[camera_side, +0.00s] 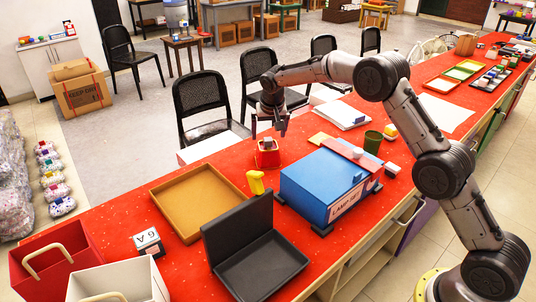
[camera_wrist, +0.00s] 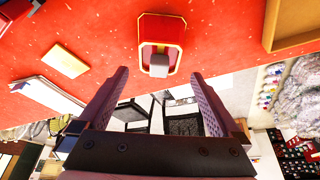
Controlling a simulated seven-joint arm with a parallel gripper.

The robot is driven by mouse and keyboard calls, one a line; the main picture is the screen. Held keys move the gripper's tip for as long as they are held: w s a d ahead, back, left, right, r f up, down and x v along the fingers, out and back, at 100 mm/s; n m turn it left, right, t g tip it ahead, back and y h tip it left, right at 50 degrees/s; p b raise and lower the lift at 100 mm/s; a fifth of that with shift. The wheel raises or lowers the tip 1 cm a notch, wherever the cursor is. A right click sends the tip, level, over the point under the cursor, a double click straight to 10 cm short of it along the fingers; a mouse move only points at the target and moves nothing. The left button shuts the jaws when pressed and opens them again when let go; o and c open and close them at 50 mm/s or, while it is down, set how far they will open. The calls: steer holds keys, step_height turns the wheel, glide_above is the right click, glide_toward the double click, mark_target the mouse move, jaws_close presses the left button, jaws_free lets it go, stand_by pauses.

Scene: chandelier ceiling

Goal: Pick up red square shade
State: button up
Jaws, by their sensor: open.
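The red square shade (camera_side: 268,157) stands upright on the red table, near the edge by the chairs. It has a yellow rim and a small grey knob on top. My gripper (camera_side: 269,129) is just above it, pointing down. In the wrist view the shade (camera_wrist: 161,32) is at the top centre, beyond the fingertips. My gripper's fingers (camera_wrist: 160,76) are spread apart there with nothing held. The grey knob shows between the lines of the two fingers, and I see no contact.
A tan tray (camera_side: 204,196), a yellow piece (camera_side: 256,182) and a black open case (camera_side: 262,262) are left and in front. A blue lamp set box (camera_side: 322,182) is to the right. A yellow pad (camera_side: 321,139) and white papers (camera_side: 342,115) lie behind it. Black chairs line the far edge.

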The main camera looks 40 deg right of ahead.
mark_target(268, 140)
steer(key=shift+x, duration=3.3)
steer(key=shift+d+r, duration=0.1)
steer(key=c, duration=1.2)
steer(key=shift+o, duration=0.2)
